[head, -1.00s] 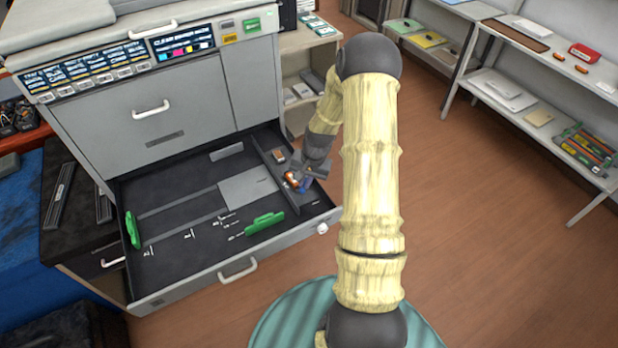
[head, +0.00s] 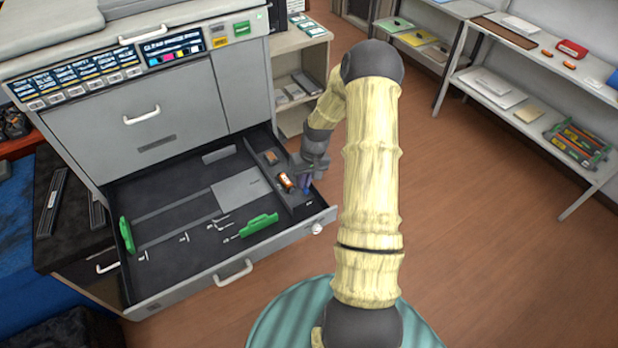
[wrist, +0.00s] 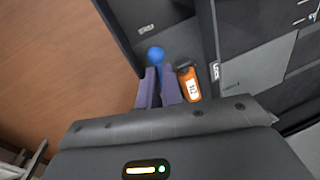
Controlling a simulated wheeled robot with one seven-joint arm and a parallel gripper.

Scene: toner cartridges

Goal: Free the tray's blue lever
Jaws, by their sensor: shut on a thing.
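The open grey tray (head: 170,270) extends from the printer's front. A blue round knob, which I take as the blue lever (wrist: 155,55), shows at my fingertips in the wrist view. My gripper (wrist: 158,82) is closed around the lever's stem just below the knob; the stem is mostly hidden by the fingers. In the head view my gripper (head: 305,188) reaches down into the narrow compartment at the tray's right side. An orange piece with a white label (wrist: 188,84) stands right beside the fingers; the orange piece also shows in the head view (head: 287,181).
Two green guides, one at the left (head: 126,235) and one at the front (head: 259,224), stand in the tray. A small brown piece (head: 270,157) lies farther back in the side compartment. A divider wall borders that compartment. The floor right of the tray is clear.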

